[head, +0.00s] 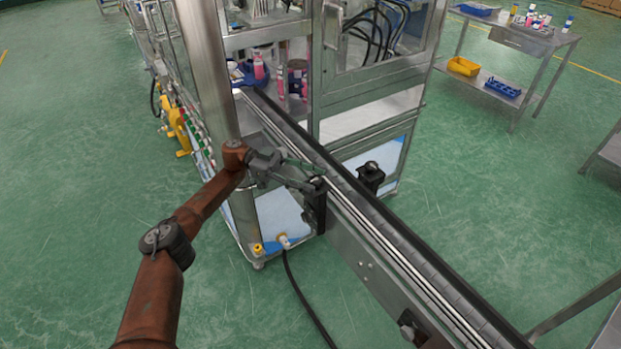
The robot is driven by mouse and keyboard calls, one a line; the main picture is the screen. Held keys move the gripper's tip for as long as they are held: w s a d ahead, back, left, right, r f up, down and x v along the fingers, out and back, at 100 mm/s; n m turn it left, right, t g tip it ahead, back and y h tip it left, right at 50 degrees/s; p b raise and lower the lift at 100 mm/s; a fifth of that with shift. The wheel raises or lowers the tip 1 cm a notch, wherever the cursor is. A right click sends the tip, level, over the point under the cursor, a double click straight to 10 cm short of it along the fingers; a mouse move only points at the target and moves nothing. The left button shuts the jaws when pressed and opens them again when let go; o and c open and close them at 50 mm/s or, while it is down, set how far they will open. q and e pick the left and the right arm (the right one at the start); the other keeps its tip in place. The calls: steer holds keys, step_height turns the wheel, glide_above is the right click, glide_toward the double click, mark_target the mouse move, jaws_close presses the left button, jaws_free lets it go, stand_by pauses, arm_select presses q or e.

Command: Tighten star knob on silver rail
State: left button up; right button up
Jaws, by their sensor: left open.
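The silver rail (390,250) runs along the conveyor from the machine toward the lower right. A black bracket (316,208) stands on the near side of the conveyor, with a small dark knob at its top, partly hidden by my gripper. My left gripper (312,176) is open at the top of this bracket, its fingers around or just beside the knob; I cannot tell whether they touch it. A second black bracket with a dark knob (371,168) stands on the far side of the conveyor, clear of the gripper. My right gripper is not in view.
The metal-framed machine (330,100) stands behind the conveyor, with pink cans (259,68) inside. A dark hose (300,295) lies on the floor below. A steel table (515,35) with a yellow bin (463,66) stands at the upper right.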

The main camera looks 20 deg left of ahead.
arm_select(q)
steer(key=a, duration=0.7)
steer(key=shift+w+a, duration=0.25)
stand_by(2.5)
